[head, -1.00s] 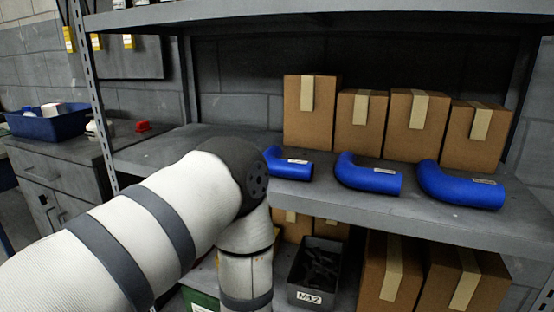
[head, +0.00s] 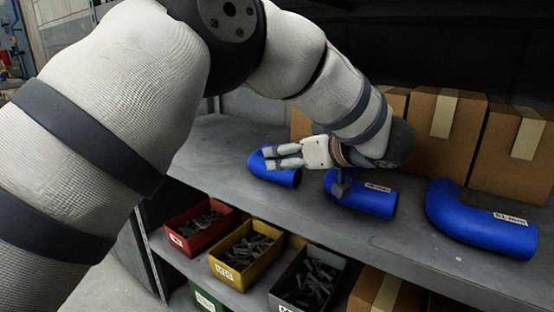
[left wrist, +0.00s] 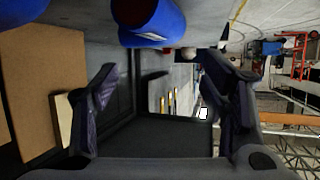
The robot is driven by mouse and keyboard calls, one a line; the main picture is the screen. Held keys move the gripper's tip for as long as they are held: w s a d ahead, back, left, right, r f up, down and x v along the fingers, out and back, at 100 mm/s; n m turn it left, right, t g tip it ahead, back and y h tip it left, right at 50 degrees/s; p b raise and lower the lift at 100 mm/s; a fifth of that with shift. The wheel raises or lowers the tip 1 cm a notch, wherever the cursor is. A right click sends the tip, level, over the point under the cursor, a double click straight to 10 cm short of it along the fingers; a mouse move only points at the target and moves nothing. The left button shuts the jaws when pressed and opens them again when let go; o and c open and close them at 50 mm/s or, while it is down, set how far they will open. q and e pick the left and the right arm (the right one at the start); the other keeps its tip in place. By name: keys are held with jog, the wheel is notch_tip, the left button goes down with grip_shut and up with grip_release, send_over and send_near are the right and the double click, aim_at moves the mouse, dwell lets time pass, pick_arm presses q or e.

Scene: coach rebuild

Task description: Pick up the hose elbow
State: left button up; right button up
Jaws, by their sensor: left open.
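Three blue hose elbows lie in a row on the grey shelf (head: 225,150): a left one (head: 284,179), a middle one (head: 372,202) and a right one (head: 470,222). The middle and right ones show white labels. My left gripper (head: 290,163) is open over the left and middle elbows in the head view and partly covers both. In the left wrist view its fingers (left wrist: 165,105) are spread with no elbow between them. A blue elbow (left wrist: 150,22) shows at the top there, outside the jaws. My right gripper is out of view.
Brown boxes (head: 446,130) stand behind the elbows. Below are a red bin (head: 187,244), a yellow bin (head: 240,273) and a dark grey bin (head: 285,298) with dark parts. The shelf is bare left of the elbows.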

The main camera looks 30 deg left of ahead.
aim_at(264, 159)
pick_arm(q)
jog(key=x, duration=0.6)
jog(key=s+f+x, duration=0.1)
jog(key=x, duration=0.3)
jog(key=c, duration=1.5)
